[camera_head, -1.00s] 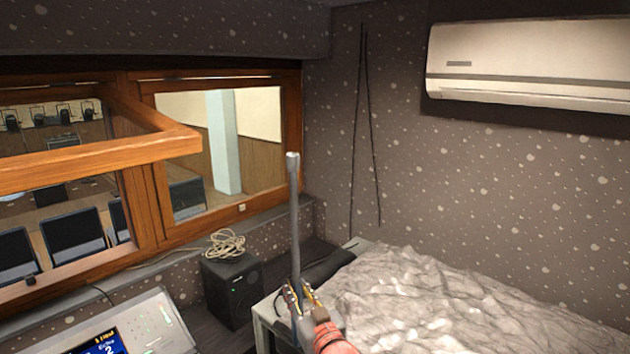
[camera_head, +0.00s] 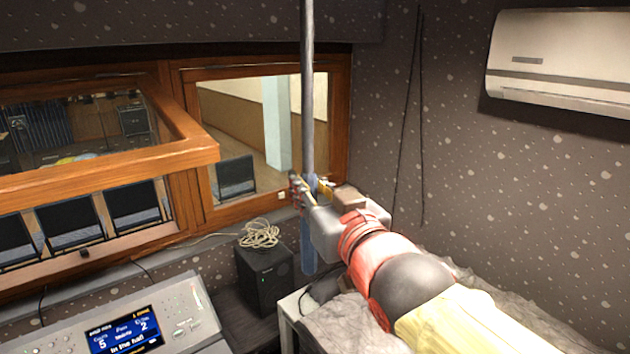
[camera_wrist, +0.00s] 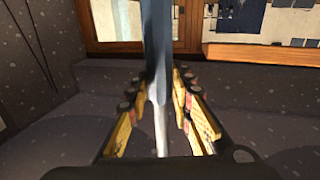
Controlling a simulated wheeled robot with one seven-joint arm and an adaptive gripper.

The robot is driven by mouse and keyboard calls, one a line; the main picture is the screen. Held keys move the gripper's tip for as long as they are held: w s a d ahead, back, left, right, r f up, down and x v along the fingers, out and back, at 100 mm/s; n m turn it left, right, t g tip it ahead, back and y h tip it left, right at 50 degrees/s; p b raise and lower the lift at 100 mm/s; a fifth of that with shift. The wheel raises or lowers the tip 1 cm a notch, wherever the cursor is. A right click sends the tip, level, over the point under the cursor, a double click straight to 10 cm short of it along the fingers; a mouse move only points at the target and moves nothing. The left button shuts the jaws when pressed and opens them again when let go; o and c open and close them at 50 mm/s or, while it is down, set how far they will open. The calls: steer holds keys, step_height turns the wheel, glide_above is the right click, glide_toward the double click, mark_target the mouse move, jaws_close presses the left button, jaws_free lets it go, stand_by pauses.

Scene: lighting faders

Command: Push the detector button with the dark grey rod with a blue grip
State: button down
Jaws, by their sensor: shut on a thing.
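The dark grey rod (camera_head: 307,95) stands upright in the head view and runs out of the top edge, so its upper tip is hidden. Its blue grip (camera_head: 308,250) shows below the fingers. My gripper (camera_head: 310,187) is shut on the rod around the blue grip, in front of the right window. In the wrist view the rod (camera_wrist: 156,45) runs up between the yellow and black fingers of my gripper (camera_wrist: 156,92). I cannot see a detector or its button in either view.
An air conditioner (camera_head: 560,62) hangs on the right wall. Wooden window frames (camera_head: 190,150) are at left. Below stand a lighting console (camera_head: 180,290), a black speaker (camera_head: 263,282) with a coiled cable (camera_head: 260,233) and a covered table (camera_head: 335,330). The air around the rod looks clear.

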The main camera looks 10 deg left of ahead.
mark_target(310, 171)
step_height(310, 171, up, 10)
steer(key=p, duration=0.9)
steer(key=shift+f, duration=0.1)
steer(key=shift+s, duration=0.1)
steer(key=shift+r+p, duration=0.85)
steer(key=shift+r, duration=0.3)
stand_by(0.8)
steer(key=shift+f, duration=0.1)
step_height(310, 171, down, 9)
steer(key=b, duration=0.9)
stand_by(0.3)
